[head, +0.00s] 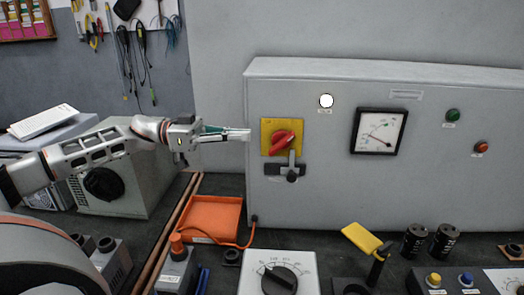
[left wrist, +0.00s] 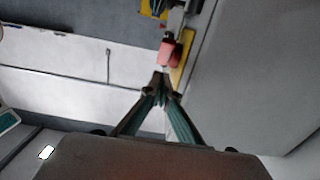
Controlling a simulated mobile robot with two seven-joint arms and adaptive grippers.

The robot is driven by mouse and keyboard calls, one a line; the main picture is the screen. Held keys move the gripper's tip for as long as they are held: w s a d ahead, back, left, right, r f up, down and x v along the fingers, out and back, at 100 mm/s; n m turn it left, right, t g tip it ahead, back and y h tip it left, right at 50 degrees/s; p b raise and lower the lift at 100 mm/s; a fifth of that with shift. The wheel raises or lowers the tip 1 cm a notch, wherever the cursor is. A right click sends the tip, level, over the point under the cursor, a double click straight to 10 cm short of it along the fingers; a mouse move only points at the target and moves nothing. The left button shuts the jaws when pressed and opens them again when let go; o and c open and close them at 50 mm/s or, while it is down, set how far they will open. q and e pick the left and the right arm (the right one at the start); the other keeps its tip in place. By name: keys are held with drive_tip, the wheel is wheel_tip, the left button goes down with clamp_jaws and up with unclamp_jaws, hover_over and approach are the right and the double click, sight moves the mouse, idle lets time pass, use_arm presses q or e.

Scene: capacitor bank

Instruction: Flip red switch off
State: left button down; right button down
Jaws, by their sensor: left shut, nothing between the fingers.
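The red switch (head: 282,142) is a rotary handle on a yellow plate (head: 267,128) on the front of the grey cabinet. In the head view its handle lies tilted, the right end a little higher. A dark latch (head: 291,178) sits just below it. My left gripper (head: 247,135) reaches in from the left, shut and empty, its tips just left of the yellow plate. In the left wrist view the fingertips (left wrist: 161,80) are together, close below the red switch (left wrist: 168,52); I cannot tell whether they touch it. My right gripper is not in view.
The grey cabinet (head: 330,215) carries a white lamp (head: 326,101), a dial meter (head: 379,131), and green (head: 453,115) and red (head: 481,147) buttons. An orange tray (head: 212,216), a knob box (head: 280,276), a yellow-handled tool (head: 362,238) and black capacitors (head: 414,240) crowd the bench below.

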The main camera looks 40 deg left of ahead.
sight(270, 151)
use_arm(q)
drive_tip(key=shift+w+d+f+b, duration=0.25)
drive_tip(key=shift+w+d+f, duration=0.2)
drive_tip(key=shift+d, duration=0.25)
drive_tip(key=shift+w+d+f+b, duration=0.2)
drive_tip(key=shift+w+d+f, duration=0.25)
drive_tip(key=shift+d, duration=0.2)
drive_tip(key=shift+w+d+f+b, duration=0.25)
drive_tip(key=shift+w+d+f, duration=0.15)
drive_tip(key=shift+d, duration=0.3)
drive_tip(key=shift+f+t+h, duration=0.4)
drive_tip(key=shift+f+h, duration=0.1)
drive_tip(key=shift+h, duration=0.3)
drive_tip(key=shift+d+f+t+h, duration=0.1)
drive_tip(key=shift+f+t+h, duration=0.2)
drive_tip(key=shift+f+h, duration=0.1)
drive_tip(key=shift+w+d+f+t+h, duration=0.15)
drive_tip(key=shift+f+t+h, duration=0.3)
drive_tip(key=shift+h, duration=0.45)
drive_tip(key=shift+w+d+f+p, duration=0.25)
drive_tip(key=shift+w+d+f, duration=0.15)
drive_tip(key=shift+d+f, duration=0.25)
drive_tip(key=shift+w+d+f+p, duration=0.2)
drive_tip(key=shift+w+d+f, duration=0.25)
drive_tip(key=shift+d, duration=0.25)
drive_tip(key=shift+d+f, duration=0.1)
